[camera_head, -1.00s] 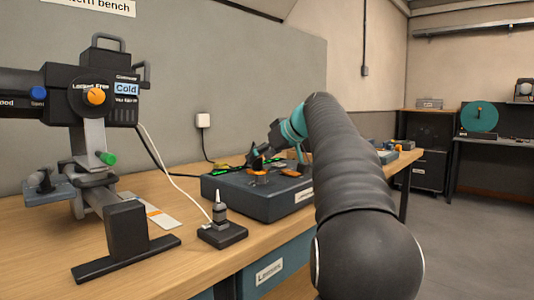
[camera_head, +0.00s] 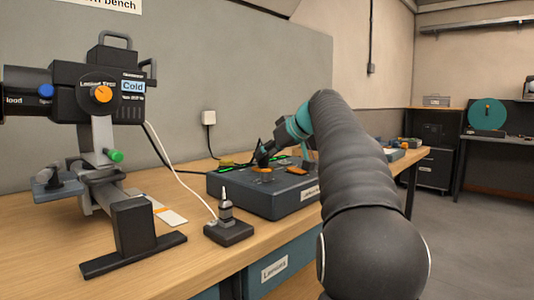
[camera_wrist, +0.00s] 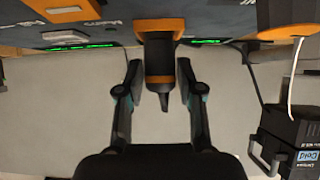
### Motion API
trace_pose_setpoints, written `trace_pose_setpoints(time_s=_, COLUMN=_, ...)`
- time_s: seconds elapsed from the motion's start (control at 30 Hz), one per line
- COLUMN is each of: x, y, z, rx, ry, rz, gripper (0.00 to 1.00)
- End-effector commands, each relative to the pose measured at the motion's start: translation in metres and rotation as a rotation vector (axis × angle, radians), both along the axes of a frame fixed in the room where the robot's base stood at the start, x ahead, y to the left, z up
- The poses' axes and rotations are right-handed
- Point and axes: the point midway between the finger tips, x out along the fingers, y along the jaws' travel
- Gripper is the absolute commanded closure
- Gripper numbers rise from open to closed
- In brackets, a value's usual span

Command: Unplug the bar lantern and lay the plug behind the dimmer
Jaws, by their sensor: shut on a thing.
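The dimmer looks to be the dark grey box (camera_head: 248,199) with orange parts on top, near the middle of the bench. My gripper (camera_head: 264,158) is over it in the head view. In the wrist view my gripper (camera_wrist: 160,80) is shut on an orange-and-black plug (camera_wrist: 160,62). An orange collar at the dimmer's edge lies against the plug, so I cannot tell if it is seated or free. A black lantern (camera_head: 103,92) with an orange knob stands at the left. Whether it is the bar lantern is unclear.
A small black block (camera_head: 229,233) with an upright pointed part stands left of the dimmer, at the end of a white cable. A wall socket (camera_head: 208,118) with a black cable is behind. Green lights (camera_wrist: 80,47) show along the dimmer. The bench (camera_head: 50,262) is clear at front left.

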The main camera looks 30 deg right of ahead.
Motion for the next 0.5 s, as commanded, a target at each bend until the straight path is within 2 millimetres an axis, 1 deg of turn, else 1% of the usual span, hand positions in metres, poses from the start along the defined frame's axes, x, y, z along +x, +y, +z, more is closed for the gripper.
trace_pose_setpoints(time_s=0.5, x=0.000, y=0.000, z=0.019, rx=0.000, ry=-0.001, rz=0.001, gripper=1.00)
